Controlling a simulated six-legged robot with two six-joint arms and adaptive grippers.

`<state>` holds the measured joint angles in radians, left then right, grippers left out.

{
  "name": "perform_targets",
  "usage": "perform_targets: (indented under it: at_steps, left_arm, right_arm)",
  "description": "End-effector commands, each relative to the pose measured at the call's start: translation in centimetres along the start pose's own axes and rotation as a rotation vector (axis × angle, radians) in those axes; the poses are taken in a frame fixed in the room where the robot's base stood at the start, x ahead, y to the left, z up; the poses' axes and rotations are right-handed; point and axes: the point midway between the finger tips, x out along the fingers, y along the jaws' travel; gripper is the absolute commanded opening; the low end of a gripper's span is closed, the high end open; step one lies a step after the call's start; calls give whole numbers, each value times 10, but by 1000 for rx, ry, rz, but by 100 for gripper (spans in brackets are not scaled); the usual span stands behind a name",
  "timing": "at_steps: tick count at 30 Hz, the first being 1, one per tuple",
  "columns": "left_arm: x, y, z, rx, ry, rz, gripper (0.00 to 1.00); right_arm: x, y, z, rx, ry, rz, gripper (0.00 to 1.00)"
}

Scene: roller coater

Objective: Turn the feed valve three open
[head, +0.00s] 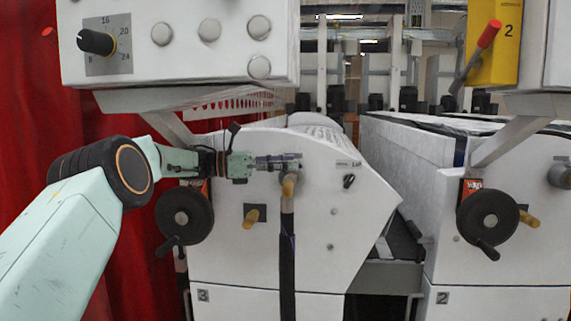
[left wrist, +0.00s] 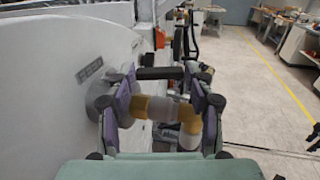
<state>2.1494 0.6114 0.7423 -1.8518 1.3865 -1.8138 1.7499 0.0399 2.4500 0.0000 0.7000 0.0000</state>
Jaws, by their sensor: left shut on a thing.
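The feed valve three shows on the white machine unit marked 3, in the head view as a brass-coloured piece (head: 289,186) above a dark hose. In the left wrist view its brass and grey body (left wrist: 155,108) sticks out from the panel beside a FEED label (left wrist: 90,70). A black bar (left wrist: 160,73), which looks like its lever, lies level across the fingertips. My left gripper (head: 294,162) reaches in from the left and is shut on the valve; its purple fingers (left wrist: 162,100) are on either side of it. The exact contact is partly hidden. My right gripper is not in view.
A black handwheel (head: 184,216) and another brass-coloured knob (head: 251,217) are on the same unit. A control box (head: 180,65) with a dial hangs above my left arm. Unit 2 (head: 500,265) stands to the right. A red curtain (head: 35,120) hangs at left.

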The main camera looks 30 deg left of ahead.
Motion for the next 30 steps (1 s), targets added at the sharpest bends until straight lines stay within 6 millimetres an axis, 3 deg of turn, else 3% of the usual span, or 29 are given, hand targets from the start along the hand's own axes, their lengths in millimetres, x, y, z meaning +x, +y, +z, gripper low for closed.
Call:
perform_targets:
  at_steps: [9, 19, 30]
  left_arm:
    - [2, -1, -4, -3, 8, -5, 76]
    - [0, 0, -2, -1, 3, -2, 76]
    - [-53, 1, -2, -2, 3, 0, 76]
  right_arm:
    - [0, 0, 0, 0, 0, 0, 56]
    - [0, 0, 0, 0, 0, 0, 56]
    - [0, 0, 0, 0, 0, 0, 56]
